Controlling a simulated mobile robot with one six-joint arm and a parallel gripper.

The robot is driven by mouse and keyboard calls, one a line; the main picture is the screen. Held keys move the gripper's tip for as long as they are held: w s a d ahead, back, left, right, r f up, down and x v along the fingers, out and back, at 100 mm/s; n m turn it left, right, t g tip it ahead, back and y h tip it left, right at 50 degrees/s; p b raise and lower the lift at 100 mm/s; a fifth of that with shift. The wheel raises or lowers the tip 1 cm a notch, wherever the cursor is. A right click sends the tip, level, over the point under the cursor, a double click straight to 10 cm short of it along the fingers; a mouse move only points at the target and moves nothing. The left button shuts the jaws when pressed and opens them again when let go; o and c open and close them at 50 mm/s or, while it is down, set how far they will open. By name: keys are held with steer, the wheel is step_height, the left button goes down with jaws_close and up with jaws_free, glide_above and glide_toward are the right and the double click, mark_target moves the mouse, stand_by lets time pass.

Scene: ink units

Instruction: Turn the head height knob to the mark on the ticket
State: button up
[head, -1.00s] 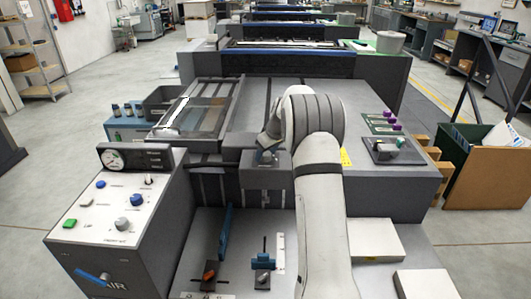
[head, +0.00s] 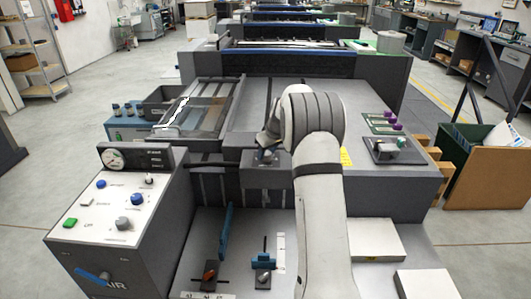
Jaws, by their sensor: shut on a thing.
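My gripper (head: 266,148) is at the end of the white arm, low over a dark grey head block (head: 266,180) at the middle of the machine. It is shut on a small bluish knob (head: 266,158) on top of that block. The jaws and wrist hide most of the knob, and its pointer and marks are too small to read. A yellow tag (head: 346,157) shows just right of the arm, partly covered by it; I cannot tell whether it is the ticket.
A control console (head: 115,208) with knobs, buttons and a gauge stands at left. Blue side guides (head: 225,235) and a white scale strip (head: 281,252) are on the feed table. White paper stacks (head: 375,241) lie right of the arm. A knob panel (head: 390,150) is at right.

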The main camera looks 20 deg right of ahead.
steer(key=m+h, duration=0.1)
steer(key=m, duration=0.1)
steer(key=m+h, duration=0.1)
steer(key=m, duration=0.2)
steer(key=shift+a, duration=0.15)
steer(key=m+h+b, duration=0.1)
steer(key=m, duration=0.2)
steer(key=shift+a+f+m+b, duration=0.1)
steer(key=shift+f+m+b, duration=0.05)
steer(key=shift+m+b, duration=0.2)
steer(key=m+b, duration=0.1)
steer(key=m, duration=0.1)
steer(key=m+g+h+b, duration=0.1)
steer(key=m, duration=0.1)
steer(key=shift+w+a+m+h, duration=0.1)
steer(key=shift+w+m+h, duration=0.05)
steer(key=shift+m+h, duration=0.15)
steer(key=shift+a+m+g+h, duration=0.1)
steer(key=shift+m+g+h, duration=0.4)
steer(key=shift+m, duration=1.25)
steer(key=shift+w+r, duration=0.1)
steer(key=shift+r, duration=0.1)
steer(key=o, duration=0.9)
steer(key=shift+a+g, duration=0.1)
steer(key=shift+g, duration=0.2)
steer(key=shift+c, duration=0.2)
steer(key=shift+o, duration=0.7)
